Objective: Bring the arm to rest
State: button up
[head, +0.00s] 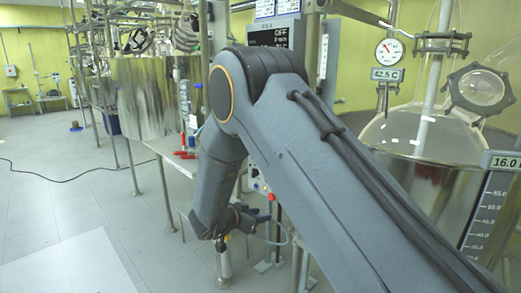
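My grey arm (300,140) reaches from the lower right corner up to a high elbow left of the middle, then bends down. Its forearm (215,180) hangs down to a dark wrist. My gripper (221,243) seems to be the small dark end just below the wrist, above the floor. It is too small and dark to tell whether its fingers are open or shut. I see nothing clearly held in it.
A glass reactor (425,130) stands close on the right, with a dial gauge (389,52). A large metal vessel (140,95) on a frame and a bench with red-handled items (184,153) are behind my arm. A black cable (60,180) crosses the open floor (50,215) at left.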

jog(key=s+d+r+n+g+y, duration=0.2)
jog(key=s+d+r+n+y, duration=0.15)
jog(key=d+r+y, duration=0.35)
jog(key=s+d+n+g, duration=0.1)
jog(key=s+d, duration=0.3)
jog(key=s, duration=0.6)
jog(key=s+d+n+g, duration=0.2)
jog(key=s+d+g, duration=0.2)
jog(key=s, duration=0.7)
jog(key=s+d+n+g, duration=0.1)
jog(key=s+d+g, duration=0.2)
jog(key=s, duration=0.8)
jog(key=shift+s+d+f+y, duration=0.2)
jog(key=shift+d+y, duration=0.1)
jog(key=shift+d, duration=0.7)
jog(key=shift+a+n, duration=0.1)
jog(key=shift+n, duration=0.15)
